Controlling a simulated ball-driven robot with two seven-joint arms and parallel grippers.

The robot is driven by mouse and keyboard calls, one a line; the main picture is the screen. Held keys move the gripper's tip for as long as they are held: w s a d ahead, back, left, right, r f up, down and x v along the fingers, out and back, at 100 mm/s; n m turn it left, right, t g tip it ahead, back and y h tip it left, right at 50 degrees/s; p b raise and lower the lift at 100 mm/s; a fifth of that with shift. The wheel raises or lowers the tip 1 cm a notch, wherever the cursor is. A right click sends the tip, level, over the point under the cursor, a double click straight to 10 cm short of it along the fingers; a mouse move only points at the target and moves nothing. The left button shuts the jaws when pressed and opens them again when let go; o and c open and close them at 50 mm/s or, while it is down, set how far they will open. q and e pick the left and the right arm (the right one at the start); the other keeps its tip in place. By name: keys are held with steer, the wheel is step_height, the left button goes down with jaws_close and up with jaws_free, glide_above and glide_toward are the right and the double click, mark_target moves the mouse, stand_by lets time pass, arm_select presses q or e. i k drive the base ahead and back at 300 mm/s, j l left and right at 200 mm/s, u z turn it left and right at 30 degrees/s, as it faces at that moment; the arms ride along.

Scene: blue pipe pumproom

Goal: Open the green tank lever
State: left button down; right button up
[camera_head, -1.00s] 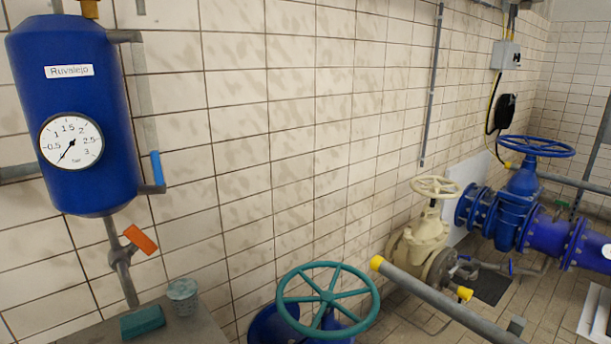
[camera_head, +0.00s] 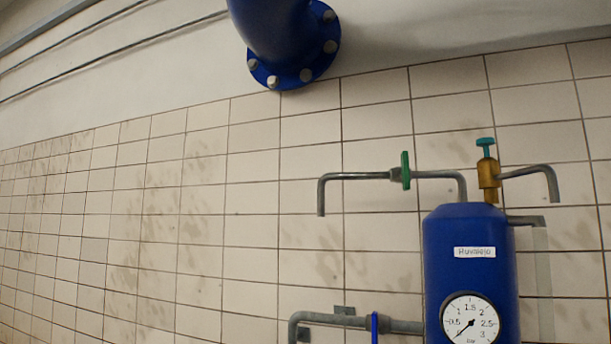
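A green lever (camera_head: 405,170) sits upright on the thin grey pipe (camera_head: 350,176) above and left of the blue tank (camera_head: 470,260). The lever stands across the pipe's run. The tank carries a label reading "Ruvalejo" and a round pressure gauge (camera_head: 470,318) at the lower right. A brass valve (camera_head: 488,178) with a small teal handle (camera_head: 486,145) stands on the pipework at the tank's top right. Neither of my grippers shows in the head view.
A blue lever (camera_head: 375,326) sits on a thicker grey pipe (camera_head: 310,317) left of the tank. A large blue flanged pipe (camera_head: 292,50) hangs above at the top centre. The tiled wall (camera_head: 150,220) at left is bare. The floor is out of view.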

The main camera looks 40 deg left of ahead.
mark_target(404, 173)
steer(key=u, duration=0.85)
steer(key=j+z, duration=0.1)
